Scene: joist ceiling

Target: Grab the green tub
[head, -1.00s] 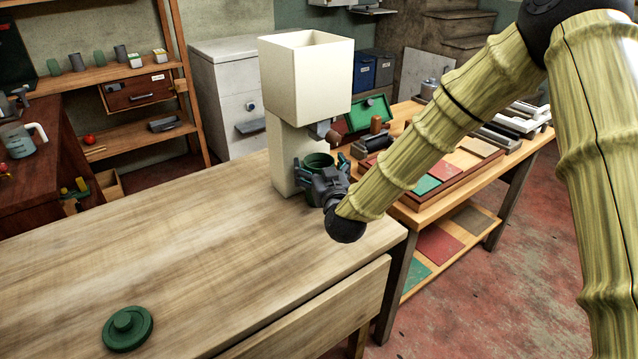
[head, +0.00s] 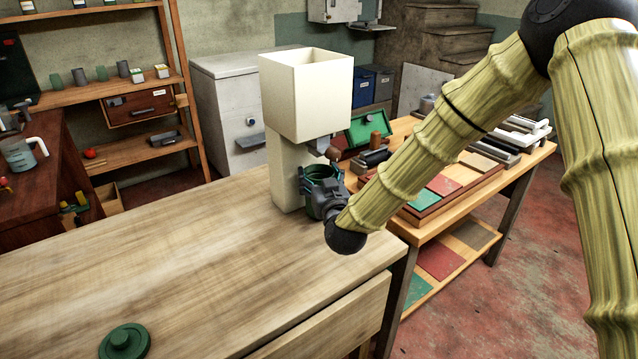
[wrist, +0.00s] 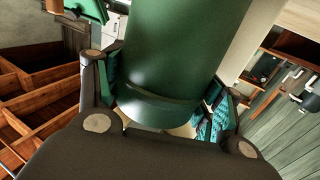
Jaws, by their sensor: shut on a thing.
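The green tub (head: 318,205) is open-topped and stands upright on the wooden table, below the spout side of a cream box-shaped dispenser (head: 306,95). My gripper (head: 325,183) is around the tub and shut on it from the front right. In the wrist view the tub (wrist: 175,60) fills the middle, with the fingers (wrist: 165,105) against both its sides. The tub's lower part is partly hidden by my gripper in the head view. A round green lid (head: 124,342) with a knob lies apart on the table at the front left.
The wooden table (head: 190,250) is bare between the lid and the dispenser. The dispenser's column stands close to the left of the tub. A workbench (head: 440,215) with coloured tiles and tools is behind at the right. Shelves (head: 135,85) stand at the back left.

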